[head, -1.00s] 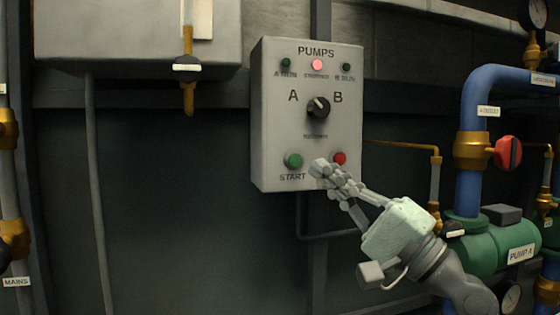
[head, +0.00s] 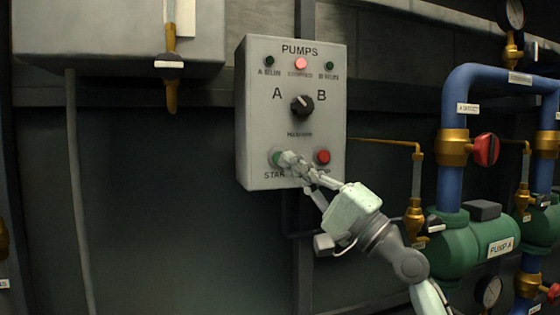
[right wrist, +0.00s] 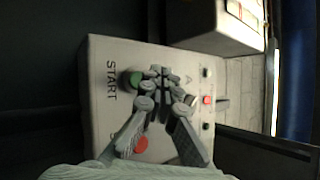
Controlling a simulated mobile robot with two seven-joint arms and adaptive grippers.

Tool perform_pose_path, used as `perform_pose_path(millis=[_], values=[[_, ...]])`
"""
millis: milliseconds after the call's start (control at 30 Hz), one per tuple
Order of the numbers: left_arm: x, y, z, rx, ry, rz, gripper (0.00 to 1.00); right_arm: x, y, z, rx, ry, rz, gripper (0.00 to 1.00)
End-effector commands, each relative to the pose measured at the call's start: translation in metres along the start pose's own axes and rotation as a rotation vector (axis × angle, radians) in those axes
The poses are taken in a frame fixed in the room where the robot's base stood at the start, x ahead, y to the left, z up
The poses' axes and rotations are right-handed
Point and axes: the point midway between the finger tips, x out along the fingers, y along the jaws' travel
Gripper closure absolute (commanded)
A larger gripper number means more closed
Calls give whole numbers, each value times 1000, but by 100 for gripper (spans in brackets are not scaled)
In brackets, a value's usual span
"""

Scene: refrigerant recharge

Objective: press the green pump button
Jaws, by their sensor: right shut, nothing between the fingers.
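The green START button (head: 276,158) sits at the lower left of the grey PUMPS panel (head: 255,110). My right gripper (head: 285,158) is shut and empty, and its fingertips are at the button, covering its right part in the head view. In the right wrist view the green button (right wrist: 134,80) shows just left of the shut fingertips (right wrist: 156,76). I cannot tell whether the fingertips touch it. The red button (head: 322,157) is to the right, beyond the fingers. My left gripper is not in view.
The black selector knob (head: 302,105) is above, between A and B. The red lamp (head: 300,64) between the dark A RUN and B RUN lamps is lit. Blue pipes (head: 452,110) with a red-handled valve (head: 486,150) and green pump A (head: 460,250) stand at the right.

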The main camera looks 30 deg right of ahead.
Motion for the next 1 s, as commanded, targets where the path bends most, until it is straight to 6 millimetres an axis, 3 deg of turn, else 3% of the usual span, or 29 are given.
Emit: perform_pose_path(millis=[267, 1000], values=[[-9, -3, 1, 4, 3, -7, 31, 10, 8, -7, 1, 0, 1, 100], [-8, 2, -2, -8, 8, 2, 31, 11, 8, -8, 0, 0, 1, 100]])
